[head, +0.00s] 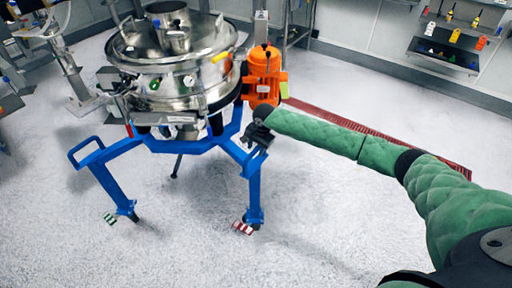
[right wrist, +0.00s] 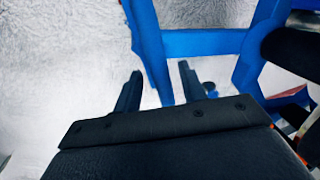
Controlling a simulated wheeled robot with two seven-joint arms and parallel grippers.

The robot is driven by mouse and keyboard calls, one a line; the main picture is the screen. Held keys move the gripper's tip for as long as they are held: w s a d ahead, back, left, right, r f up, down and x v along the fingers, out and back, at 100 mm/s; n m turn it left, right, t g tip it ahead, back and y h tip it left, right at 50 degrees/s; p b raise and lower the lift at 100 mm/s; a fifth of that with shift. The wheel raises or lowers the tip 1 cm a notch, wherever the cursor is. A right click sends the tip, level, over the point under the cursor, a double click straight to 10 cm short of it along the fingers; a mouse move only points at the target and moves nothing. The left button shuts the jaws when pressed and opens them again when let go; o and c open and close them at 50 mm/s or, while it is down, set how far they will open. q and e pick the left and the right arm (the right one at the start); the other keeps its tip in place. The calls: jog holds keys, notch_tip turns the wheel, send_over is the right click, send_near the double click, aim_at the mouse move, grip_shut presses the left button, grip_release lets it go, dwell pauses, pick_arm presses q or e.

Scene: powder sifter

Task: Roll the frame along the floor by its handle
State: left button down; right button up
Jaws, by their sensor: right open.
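The blue frame (head: 190,145) stands on the floor and carries a round steel sifter (head: 175,60) with an orange motor (head: 264,72) on its right side. A blue loop handle (head: 82,152) sticks out at the frame's left. My right gripper (head: 258,136) is at the frame's right front corner, where it hides part of the blue tubing. In the right wrist view its two dark fingers (right wrist: 160,74) are apart. A blue bar (right wrist: 150,45) runs down between them; I cannot tell whether they touch it. My left gripper is not in view.
Front feet with a green-striped pedal (head: 110,218) and a red-striped pedal (head: 242,228) rest on the pale floor. A red floor grate (head: 380,139) runs behind my right arm. A wall rack (head: 445,55) stands at the back right. The front floor is clear.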

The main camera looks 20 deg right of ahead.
grip_shut()
jog(key=shift+a, duration=0.1)
